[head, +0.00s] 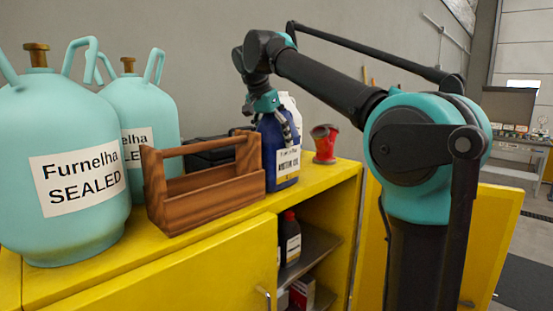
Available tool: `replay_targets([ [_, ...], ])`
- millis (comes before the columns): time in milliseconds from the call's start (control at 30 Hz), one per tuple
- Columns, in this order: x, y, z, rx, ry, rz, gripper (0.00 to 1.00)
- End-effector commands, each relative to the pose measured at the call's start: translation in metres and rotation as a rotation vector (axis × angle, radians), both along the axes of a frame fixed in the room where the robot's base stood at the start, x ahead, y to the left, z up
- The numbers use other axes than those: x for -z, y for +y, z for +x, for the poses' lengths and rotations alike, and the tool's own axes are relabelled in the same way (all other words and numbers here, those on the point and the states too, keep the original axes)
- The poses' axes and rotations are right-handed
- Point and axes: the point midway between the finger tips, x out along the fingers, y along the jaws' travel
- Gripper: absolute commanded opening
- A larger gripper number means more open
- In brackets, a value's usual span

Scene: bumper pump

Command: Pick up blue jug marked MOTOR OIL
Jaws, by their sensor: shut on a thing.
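The blue jug marked MOTOR OIL (284,180) stands upright on top of the yellow cabinet, just right of a wooden tool carrier. Its white label faces me. My gripper (284,125) reaches down from above and is shut on the upper part of the jug. The fingers cover part of the jug's top, so the exact grip point is hard to see. The jug's base appears to be at the cabinet top; I cannot tell whether it touches.
The wooden tool carrier (205,197) stands close on the jug's left. Teal tanks (70,130) stand farther left. A white bottle (290,104) is behind. The yellow cabinet (150,275) has an open shelf with bottles below.

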Motion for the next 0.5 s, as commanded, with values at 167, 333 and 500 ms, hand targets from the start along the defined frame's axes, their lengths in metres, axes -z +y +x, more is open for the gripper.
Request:
replay_targets([
  [167,-0.0009,-0.0006,-0.0006,0.0,-0.001,-0.001,0.21],
  [333,-0.0009,-0.0006,-0.0004,0.0,-0.001,-0.001,0.21],
  [500,-0.0069,-0.0003,-0.0001,0.0,-0.001,-0.001,0.21],
])
